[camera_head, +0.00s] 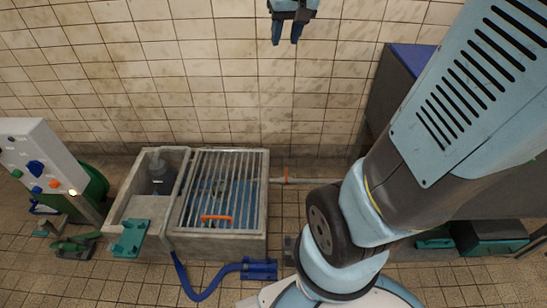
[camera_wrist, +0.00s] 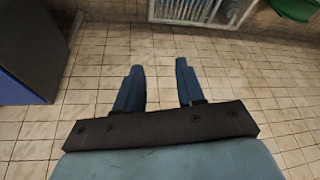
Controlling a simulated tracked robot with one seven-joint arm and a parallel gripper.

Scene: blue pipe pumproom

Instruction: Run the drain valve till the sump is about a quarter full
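A concrete sump basin (camera_head: 258,239) stands on the floor against the tiled wall. Its right part is covered by a barred grate (camera_head: 228,160), with blue showing beneath; I cannot tell the water level. A pipe (camera_head: 307,181) leaves its right side and carries a small orange-red lever (camera_head: 285,174), which looks like a valve handle. An orange handle (camera_head: 216,218) lies at the grate's front. My gripper (camera_head: 287,36) is high in front of the wall, well apart from these. Its two blue fingers are spread with nothing between them in the wrist view (camera_wrist: 159,68).
A grey panel with coloured knobs (camera_head: 40,160) stands at the left. A blue hose (camera_head: 205,293) runs along the floor before the basin. A dark blue-topped cabinet (camera_head: 408,60) stands at the right. Green cases (camera_head: 490,237) lie below it. Tiled floor (camera_wrist: 220,70) under my gripper is clear.

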